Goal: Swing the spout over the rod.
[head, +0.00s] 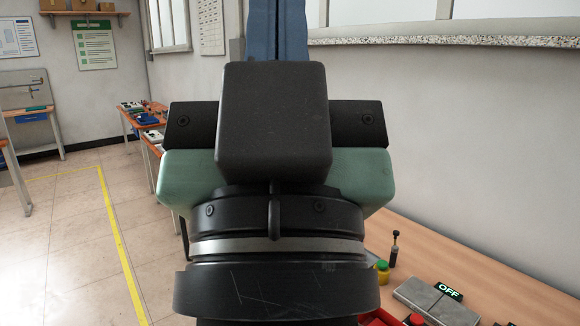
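My gripper (275,175) fills the middle of the head view, seen very close from behind. It shows a dark box, a green housing with a black block on each side, and a black round flange with a silver ring. Its fingertips are hidden, so I cannot tell whether it is open or holds anything. I cannot make out the spout or the rod.
A wall stands behind the bench. Open tiled floor (60,250) with a yellow line lies at left.

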